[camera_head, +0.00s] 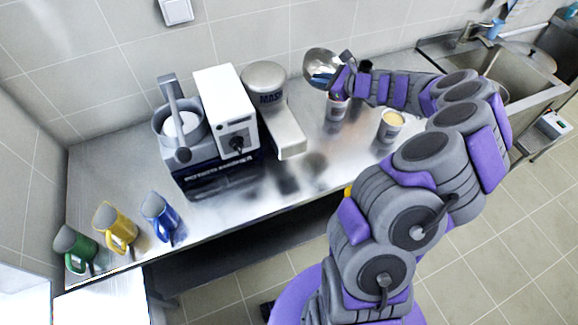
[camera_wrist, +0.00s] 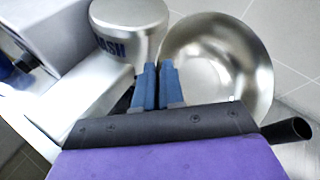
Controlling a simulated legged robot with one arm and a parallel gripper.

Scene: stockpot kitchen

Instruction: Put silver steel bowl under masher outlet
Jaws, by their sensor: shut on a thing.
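The silver steel bowl (camera_head: 318,64) is held up over the back of the counter, tilted, with its inside partly facing the body camera. My gripper (camera_head: 336,80) is shut on its rim. In the wrist view the blue fingers of my gripper (camera_wrist: 158,78) pinch the left edge of the bowl (camera_wrist: 225,50), which looks empty. The potato masher (camera_head: 222,150) stands to the left, with a white upright housing. A grey round part marked MASH (camera_head: 267,84) with a white arm (camera_head: 287,135) stands between it and the bowl; it is close beside the bowl in the wrist view (camera_wrist: 130,20). I cannot make out the outlet opening.
Two labelled cans, one below the bowl (camera_head: 336,108) and one with yellowish contents (camera_head: 390,126), stand on the steel counter. A sink (camera_head: 500,75) is at the right. Counter before the white arm is clear.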

